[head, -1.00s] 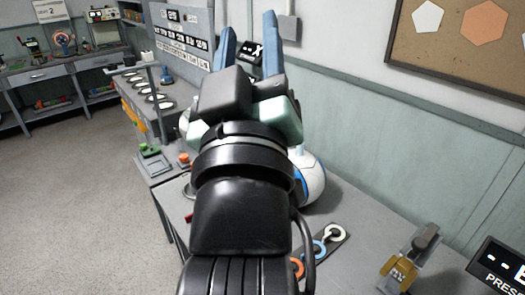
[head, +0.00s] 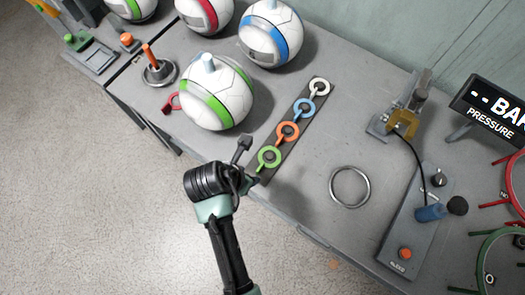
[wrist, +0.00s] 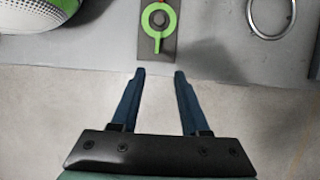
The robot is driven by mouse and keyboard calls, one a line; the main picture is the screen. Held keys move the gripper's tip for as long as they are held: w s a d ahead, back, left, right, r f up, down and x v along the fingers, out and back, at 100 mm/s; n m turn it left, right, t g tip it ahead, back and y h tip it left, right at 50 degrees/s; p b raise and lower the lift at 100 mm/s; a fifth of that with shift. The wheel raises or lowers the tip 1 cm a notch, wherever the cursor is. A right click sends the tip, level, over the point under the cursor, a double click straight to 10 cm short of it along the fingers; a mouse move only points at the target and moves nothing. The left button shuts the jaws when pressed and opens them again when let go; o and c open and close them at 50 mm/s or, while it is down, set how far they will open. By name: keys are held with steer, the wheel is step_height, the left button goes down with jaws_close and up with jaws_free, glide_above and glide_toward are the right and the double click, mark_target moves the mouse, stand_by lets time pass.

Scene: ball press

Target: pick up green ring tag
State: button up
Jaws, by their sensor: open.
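The green ring tag (head: 278,158) sits at the near end of a dark strip, around a peg, with its short tail pointing towards the table's front edge. It also shows at the top of the wrist view (wrist: 145,20), straight ahead of the gap between my fingers. My gripper (wrist: 159,74) is open and empty, its two blue fingers apart over the floor just off the table edge. The tag is apart from the fingertips. In the head view my wrist is beside the near end of the strip, and the fingers are mostly hidden.
The dark strip (head: 278,145) also carries orange (head: 280,128), blue (head: 296,106) and white (head: 311,87) ring tags. A green-striped ball (head: 235,85) stands to the left. A metal ring (head: 336,199) lies to the right, with bare table between it and the strip.

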glide_above(257, 171)
steer(key=s, duration=0.3)
steer(key=f, duration=0.5)
steer(key=shift+w+a+f+b, duration=0.25)
steer(key=shift+a+b, duration=0.05)
steer(key=shift+a, duration=0.1)
steer(key=shift+w+b+x, duration=0.2)
steer(key=shift+x, duration=1.3)
steer(key=shift+w+b+x, duration=0.15)
steer(key=shift+w+x, duration=0.05)
steer(key=shift+x, duration=1.3)
steer(key=shift+a+r, duration=0.15)
jaws_close()
